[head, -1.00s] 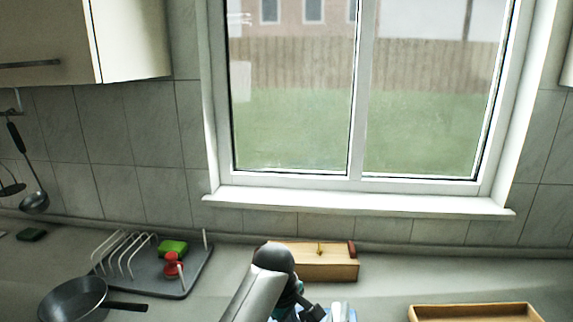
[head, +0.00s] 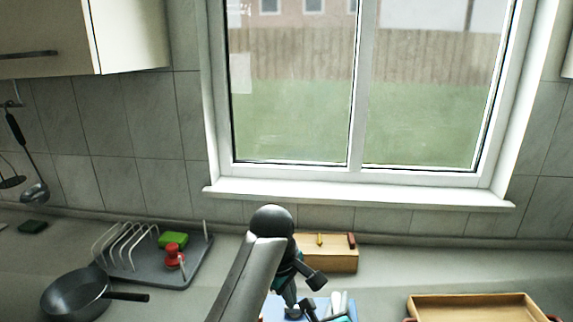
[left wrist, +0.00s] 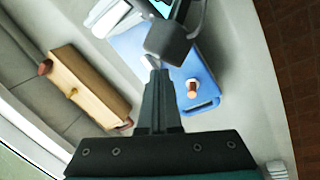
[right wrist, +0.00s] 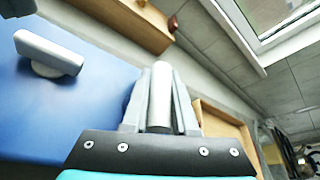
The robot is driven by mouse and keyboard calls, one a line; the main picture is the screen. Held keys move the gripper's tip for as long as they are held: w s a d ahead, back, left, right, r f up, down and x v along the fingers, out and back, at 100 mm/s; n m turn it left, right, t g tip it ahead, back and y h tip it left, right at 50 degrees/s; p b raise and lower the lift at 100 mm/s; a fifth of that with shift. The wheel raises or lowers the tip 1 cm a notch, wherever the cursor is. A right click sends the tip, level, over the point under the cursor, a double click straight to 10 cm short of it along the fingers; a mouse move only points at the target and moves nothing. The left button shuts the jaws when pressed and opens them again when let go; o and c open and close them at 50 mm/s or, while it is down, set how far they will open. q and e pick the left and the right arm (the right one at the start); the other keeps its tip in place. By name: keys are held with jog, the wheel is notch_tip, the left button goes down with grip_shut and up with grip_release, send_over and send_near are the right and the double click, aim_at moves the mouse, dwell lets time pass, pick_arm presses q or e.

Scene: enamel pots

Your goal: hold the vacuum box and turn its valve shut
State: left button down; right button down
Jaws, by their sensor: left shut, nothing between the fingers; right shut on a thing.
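A blue flat body (left wrist: 195,62) with a slot at one end lies on the counter; it also shows in the head view (head: 272,306) and right wrist view (right wrist: 85,90). I cannot tell whether it is the vacuum box or a board under it. A small orange-and-white cylinder (left wrist: 192,88) stands on it. A grey bar on a round base (right wrist: 48,55), perhaps the valve, is on the blue surface. My left gripper (left wrist: 158,74) is shut and empty above the blue body; it shows in the head view (head: 292,308). My right gripper (right wrist: 160,90) is shut on a grey cylindrical piece (right wrist: 160,110).
A wooden box (head: 335,258) stands behind by the wall. A wooden tray (head: 475,306) is at right. A drying rack (head: 150,262) and a black pan (head: 75,298) are at left. Pale elongated pieces (head: 338,302) lie beside the blue body. My arms are close together.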

aim_at(291, 314)
pick_arm(q)
jog(key=shift+w+a+f, duration=0.3)
jog(key=shift+a+f, duration=0.2)
jog(key=shift+f, duration=0.5)
jog(key=shift+w+a+f, duration=0.25)
jog(key=shift+a+f, duration=0.2)
jog(key=shift+f, duration=0.6)
jog(key=shift+w+a+f, duration=0.3)
jog(key=shift+a+f, duration=0.2)
jog(key=shift+f, duration=0.5)
jog(key=shift+w+d, duration=0.3)
jog(key=shift+d, duration=0.35)
jog(key=shift+s+d, duration=0.1)
jog(key=shift+s+d, duration=0.4)
jog(key=shift+s, duration=0.05)
jog(key=shift+s+d, duration=0.2)
jog(key=shift+d, duration=0.2)
jog(key=shift+s, duration=0.1)
